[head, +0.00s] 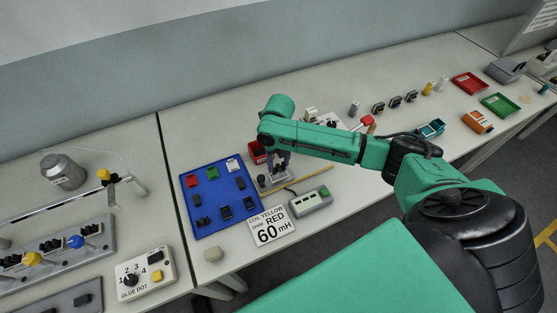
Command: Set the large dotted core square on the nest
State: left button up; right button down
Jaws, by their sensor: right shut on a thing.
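My right gripper (279,176) comes in from the right and points down over a small fixture (263,187) beside the blue tray. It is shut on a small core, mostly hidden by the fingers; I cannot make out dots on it. The nest is not clearly visible; the gripper covers the middle of the fixture. I cannot tell whether the held core touches it. Several dark cores (225,213) lie apart in the blue tray (210,222), with a green, a red and a white piece along its far side. My left gripper is not in view.
A red bin (257,152) stands just behind the gripper. A dial box (145,275) is at front left. Small parts and coloured trays line the bench at right.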

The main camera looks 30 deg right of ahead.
aim_at(279, 166)
jog(key=shift+f+b, duration=0.75)
jog(key=shift+f, duration=0.9)
jog(key=shift+c, duration=0.9)
grip_release()
notch_tip(279, 166, up, 15)
jog(key=b, duration=0.2)
jog(key=shift+f, duration=0.2)
